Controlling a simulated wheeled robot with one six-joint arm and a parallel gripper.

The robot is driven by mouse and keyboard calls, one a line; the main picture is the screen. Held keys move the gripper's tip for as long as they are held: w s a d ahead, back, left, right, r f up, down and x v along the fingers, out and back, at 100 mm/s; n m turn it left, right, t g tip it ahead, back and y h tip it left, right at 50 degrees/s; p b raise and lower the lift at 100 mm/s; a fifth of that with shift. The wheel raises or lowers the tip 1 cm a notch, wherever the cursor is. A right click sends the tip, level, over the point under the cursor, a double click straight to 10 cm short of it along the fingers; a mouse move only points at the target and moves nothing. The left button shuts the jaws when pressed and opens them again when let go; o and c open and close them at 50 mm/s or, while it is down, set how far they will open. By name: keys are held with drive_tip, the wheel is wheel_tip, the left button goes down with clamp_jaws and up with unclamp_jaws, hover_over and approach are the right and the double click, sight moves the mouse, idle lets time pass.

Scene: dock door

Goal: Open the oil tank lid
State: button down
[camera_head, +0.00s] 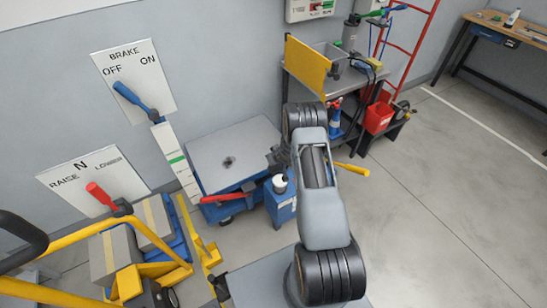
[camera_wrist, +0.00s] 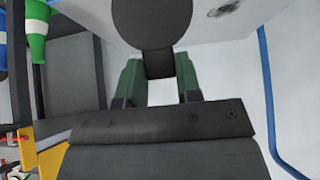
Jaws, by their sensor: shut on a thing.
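My gripper (camera_head: 279,158) is at the right edge of a flat grey panel (camera_head: 225,145), which has a dark smudge and sits on a blue base; I take this panel for the oil tank lid, though I cannot be sure. In the wrist view the gripper's green fingers (camera_wrist: 160,76) are shut on the narrow stem of a dark round tab (camera_wrist: 143,20). The tab lies over the pale panel (camera_wrist: 205,30). Whether the tab is fixed to the panel is hidden. In the head view my arm and the gripper body cover the grip itself.
A blue box with a white cap (camera_head: 280,183) stands just below the gripper. A red handle (camera_head: 226,198) lies along the panel's front. A grey bench (camera_head: 345,85) with a yellow plate (camera_head: 306,66) and a red bin (camera_head: 379,117) are behind.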

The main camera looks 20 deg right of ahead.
drive_tip(key=shift+s+a+f, duration=0.1)
drive_tip(key=shift+f, duration=0.05)
drive_tip(key=c, duration=1)
unclamp_jaws()
drive_tip(key=shift+o, duration=1)
drive_tip(key=p+v, duration=0.1)
drive_tip(key=v, duration=1.2)
drive_tip(key=shift+r, duration=0.35)
drive_tip(key=shift+s, duration=0.15)
drive_tip(key=shift+c, duration=0.2)
